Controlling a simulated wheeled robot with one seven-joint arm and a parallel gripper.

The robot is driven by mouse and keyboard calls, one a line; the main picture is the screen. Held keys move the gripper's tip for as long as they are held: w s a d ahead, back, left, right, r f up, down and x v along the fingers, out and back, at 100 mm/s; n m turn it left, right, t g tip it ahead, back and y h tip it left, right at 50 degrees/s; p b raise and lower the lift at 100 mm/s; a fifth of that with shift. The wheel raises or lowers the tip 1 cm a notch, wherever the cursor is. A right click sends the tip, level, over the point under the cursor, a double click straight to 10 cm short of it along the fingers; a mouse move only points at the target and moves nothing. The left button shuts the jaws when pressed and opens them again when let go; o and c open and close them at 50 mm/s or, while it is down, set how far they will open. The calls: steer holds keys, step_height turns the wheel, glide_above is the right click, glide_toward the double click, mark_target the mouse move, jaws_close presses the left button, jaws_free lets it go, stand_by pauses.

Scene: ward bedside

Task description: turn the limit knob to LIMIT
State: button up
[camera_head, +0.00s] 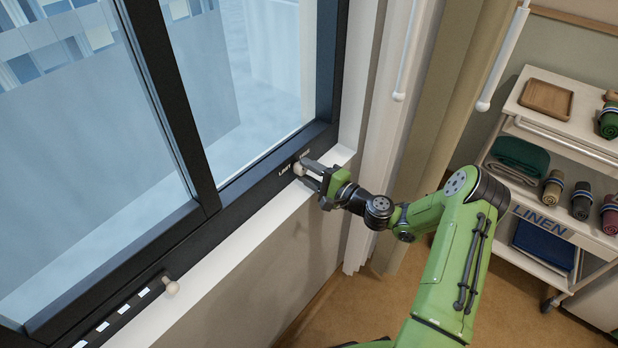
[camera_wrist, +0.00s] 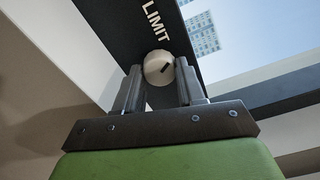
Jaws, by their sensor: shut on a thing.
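The limit knob (camera_head: 299,168) is a small pale round knob on the dark lower window frame, low at the right-hand pane. In the wrist view the knob (camera_wrist: 159,68) shows a short dark pointer mark, tilted and directed up to the right. The word LIMIT (camera_wrist: 157,20) stands on the dark frame just above it; the other label is too small to read in the head view. My gripper (camera_head: 308,172) reaches in from the right with its two fingers on either side of the knob. In the wrist view my gripper (camera_wrist: 160,88) is shut on the knob.
A white sill (camera_head: 232,250) runs below the frame. Curtains (camera_head: 395,130) hang right of the window. A linen cart (camera_head: 560,228) with rolled towels stands at the right.

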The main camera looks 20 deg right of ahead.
steer(key=shift+n+b, duration=0.9)
steer(key=shift+n, duration=0.4)
steer(key=o, duration=1)
steer(key=shift+o, duration=0.2)
steer(key=shift+s, duration=0.1)
steer(key=p+v, duration=0.1)
steer(key=v, duration=1.4)
steer(key=shift+s+d, duration=0.2)
steer(key=shift+s, duration=0.05)
steer(key=shift+r+n, duration=0.1)
steer(key=shift+n, duration=0.2)
